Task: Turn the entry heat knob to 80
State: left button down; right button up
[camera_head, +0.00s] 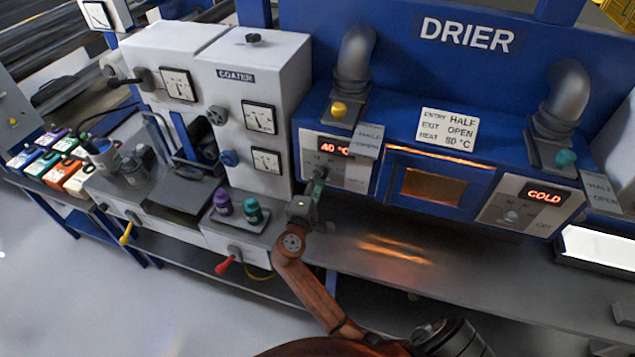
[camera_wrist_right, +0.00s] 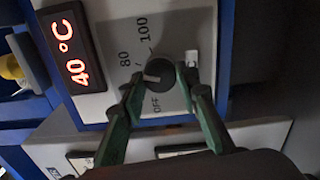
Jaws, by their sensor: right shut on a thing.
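The entry heat knob (camera_wrist_right: 163,73) is a dark round knob on the light panel (camera_wrist_right: 198,25) of the blue drier. Its pale pointer mark faces left in the right wrist view, between the OFF and 80 labels. The entry display (camera_head: 335,147) reads 40 °C and also shows in the wrist view (camera_wrist_right: 75,57). My right gripper (camera_head: 317,184) reaches the entry panel from below. In the wrist view its green fingers (camera_wrist_right: 161,82) are shut on the knob, one on each side. The fingers hide part of the scale. My left gripper is not in view.
A sign (camera_head: 447,127) reads entry half, exit open, heat 80 °C. A yellow-capped damper pipe (camera_head: 352,65) stands above the entry panel. The exit display (camera_head: 545,194) reads COLD. The coater (camera_head: 255,105) stands close on the left. The bench front (camera_head: 400,250) is clear.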

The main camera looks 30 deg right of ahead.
jog(key=shift+f+m+b, duration=0.15)
jog(key=shift+m+b, duration=0.25)
jog(key=shift+m, duration=0.1)
jog(key=o, duration=1.2)
jog(key=shift+c, duration=0.2)
jog(key=v, duration=0.7)
jog(key=shift+s+a, duration=0.15)
jog(key=shift+a, duration=0.05)
